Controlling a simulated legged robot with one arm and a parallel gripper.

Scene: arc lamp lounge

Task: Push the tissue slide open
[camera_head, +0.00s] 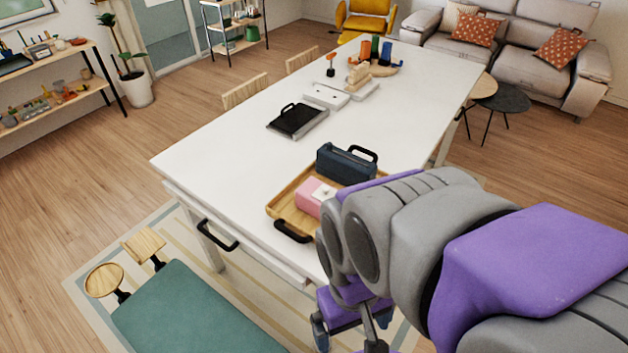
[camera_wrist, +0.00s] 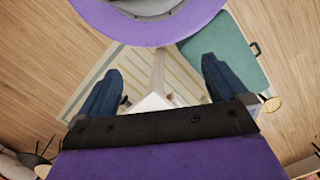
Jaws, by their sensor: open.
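A pink box (camera_head: 311,195) with a white patch on its top stands in a wooden tray (camera_head: 283,204) near the front edge of the white table; it looks like the tissue box. My arm hides part of the tray's right side. Whether any slide on the box is open cannot be told. My gripper (camera_head: 352,325) hangs low, in front of and below the table edge, apart from the pink box. In the wrist view, my gripper (camera_wrist: 161,68) is open, with two dark blue fingers spread and nothing between them.
A dark blue handled case (camera_head: 345,165) stands behind the pink box. A black-topped tray (camera_head: 297,120) and white flat boxes lie farther back on the table (camera_head: 215,160). A drawer with a black handle (camera_head: 217,235) is at the front. A green bench (camera_head: 195,310) stands lower left.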

